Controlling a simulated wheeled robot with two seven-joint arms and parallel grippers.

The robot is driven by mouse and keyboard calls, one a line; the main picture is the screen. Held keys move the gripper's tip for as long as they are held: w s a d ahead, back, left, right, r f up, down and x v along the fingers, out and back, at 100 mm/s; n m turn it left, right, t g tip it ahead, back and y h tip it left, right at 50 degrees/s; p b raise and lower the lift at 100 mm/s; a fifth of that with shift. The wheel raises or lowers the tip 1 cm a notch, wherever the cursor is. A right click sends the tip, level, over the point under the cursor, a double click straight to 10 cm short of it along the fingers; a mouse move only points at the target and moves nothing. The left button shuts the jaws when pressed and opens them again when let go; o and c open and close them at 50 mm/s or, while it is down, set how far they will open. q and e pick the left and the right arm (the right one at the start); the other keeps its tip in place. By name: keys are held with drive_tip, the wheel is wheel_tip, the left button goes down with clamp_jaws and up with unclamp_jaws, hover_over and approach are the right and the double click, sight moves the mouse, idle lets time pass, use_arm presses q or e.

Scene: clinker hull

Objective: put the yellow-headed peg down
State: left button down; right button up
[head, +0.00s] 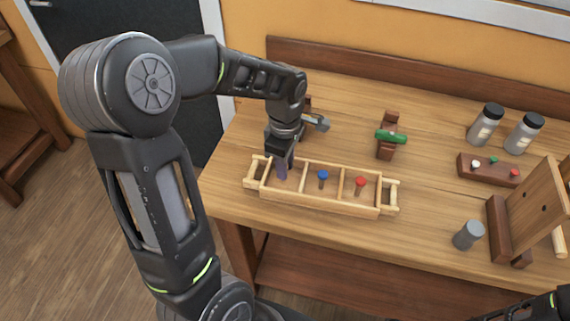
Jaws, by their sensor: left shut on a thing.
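My left gripper (282,172) points down into the left compartment of a wooden tray (325,207) with a handle at each end. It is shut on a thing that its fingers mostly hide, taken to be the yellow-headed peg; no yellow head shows. I cannot tell whether the peg touches the tray floor. A blue-headed peg (322,175) stands in the middle compartment and a red-headed peg (360,182) in the right one. My right gripper is not in view; only a bit of my right arm shows at the bottom right corner.
Behind the tray are a green-topped wooden stand (390,137) and a grey-headed tool (318,123). To the right are two dark-lidded jars (485,125), a block with coloured pegs (488,170), a grey cylinder (468,235) and an upright wooden board (537,205).

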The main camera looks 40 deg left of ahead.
use_arm(q)
drive_tip(key=shift+f, duration=0.25)
drive_tip(key=shift+f, duration=0.15)
drive_tip(key=c, duration=1.3)
unclamp_jaws()
drive_tip(key=shift+o, duration=0.2)
wheel_tip(320, 180, up, 13)
drive_tip(key=shift+f+b, duration=0.2)
drive_tip(key=shift+b, duration=0.2)
